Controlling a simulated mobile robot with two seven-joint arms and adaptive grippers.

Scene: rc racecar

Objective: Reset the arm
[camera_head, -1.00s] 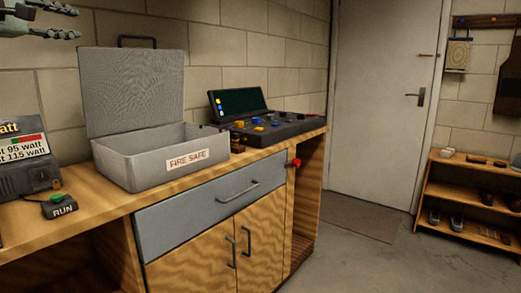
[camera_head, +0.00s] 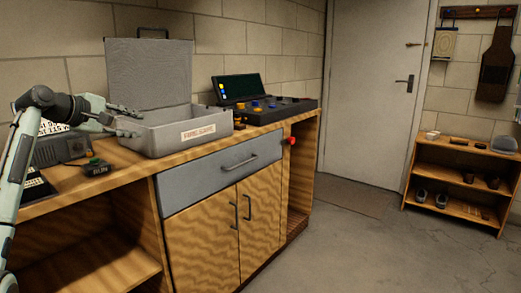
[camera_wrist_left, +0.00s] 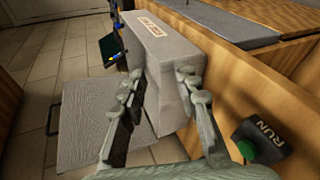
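My left gripper (camera_head: 134,122) is at the left end of a grey open box labelled fire safe (camera_head: 190,132), on the wooden workbench. In the left wrist view the gripper (camera_wrist_left: 162,84) has its fingers spread, with the box's side wall (camera_wrist_left: 172,95) showing between and beyond them. I cannot tell whether a finger touches the box. The box's lid (camera_head: 150,75) stands raised at the back. My right gripper is not in view.
A black RUN box with a green button (camera_head: 96,165) sits on the bench, left of the safe. A grey watt meter (camera_head: 66,150) stands behind it. A console with coloured knobs (camera_head: 262,108) is to the right. A low shelf (camera_head: 462,180) and open floor lie farther right.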

